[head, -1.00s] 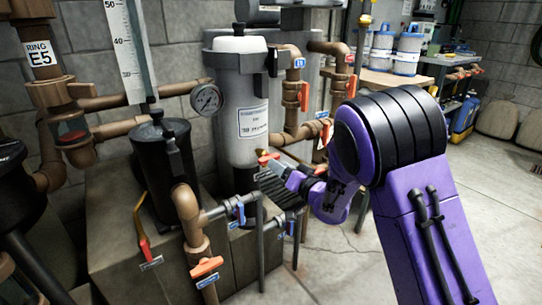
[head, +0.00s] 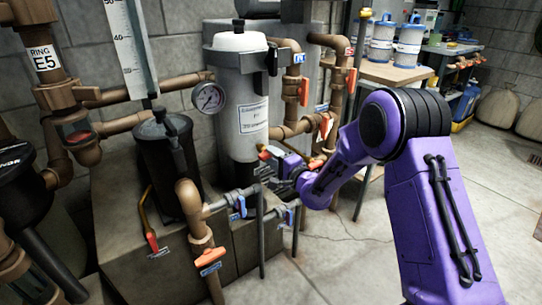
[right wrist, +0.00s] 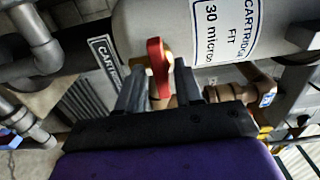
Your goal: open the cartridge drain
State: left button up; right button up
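The cartridge filter is a grey housing (head: 240,90) with a white cap, and its label shows large in the right wrist view (right wrist: 222,25). A red valve handle (right wrist: 157,66) sits at its lower side, beside a plate (right wrist: 105,60) reading "CARTR…", partly cut off. Only a little red of the handle (head: 264,155) shows in the head view. My right gripper (right wrist: 160,88) is open, with one finger on each side of the handle's lower end; I cannot tell whether either finger touches it. My left gripper is not in view.
Brown pipes with orange-handled valves (head: 304,91) stand right of the filter. A black canister (head: 168,150) and a blue-tagged grey pipe (head: 225,203) are at its left and front. A pressure gauge (head: 208,98) sticks out left. The floor at right (head: 345,270) is clear.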

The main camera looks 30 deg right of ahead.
grip_shut()
jog(key=n+b, duration=0.6)
jog(key=n, duration=1.2)
jog(key=shift+n, duration=0.3)
jog(key=shift+o, duration=1.9)
grip_release()
